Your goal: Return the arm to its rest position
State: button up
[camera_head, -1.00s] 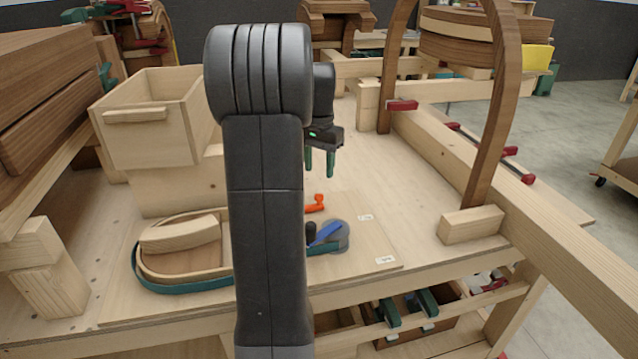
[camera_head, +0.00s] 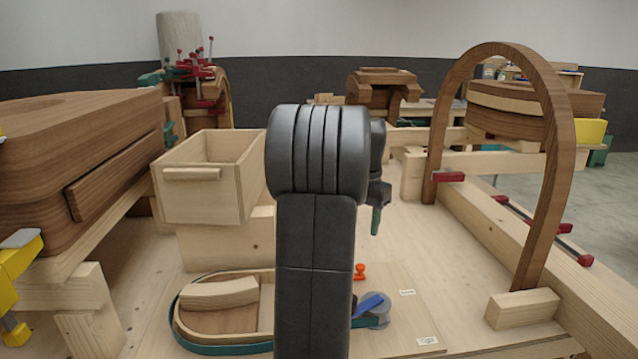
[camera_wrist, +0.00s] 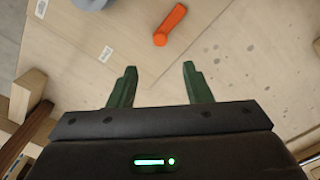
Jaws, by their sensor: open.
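My arm stands upright in the middle of the head view and hides part of the bench behind it. My gripper (camera_head: 376,220) shows just right of the arm, pointing down above the bench top, with one green finger clear. In the wrist view my gripper (camera_wrist: 158,84) has its two green fingers wide apart with nothing between them. An orange tool (camera_wrist: 170,25) lies on the board beyond the fingertips, apart from them. It also shows as an orange piece (camera_head: 360,271) beside the arm in the head view.
A wooden box (camera_head: 207,190) stands on a block left of my arm. A curved wooden form with a teal band (camera_head: 225,348) lies in front. A blue-grey roll (camera_head: 378,314) lies on the board. A bent wood arch (camera_head: 560,180) rises at right. A dark wooden form (camera_head: 110,170) stands at left.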

notch_tip(320, 180, down, 12)
jog(key=shift+f, duration=0.1)
jog(key=shift+w+n, duration=0.1)
jog(key=shift+n, duration=0.3)
jog(key=shift+r, duration=0.2)
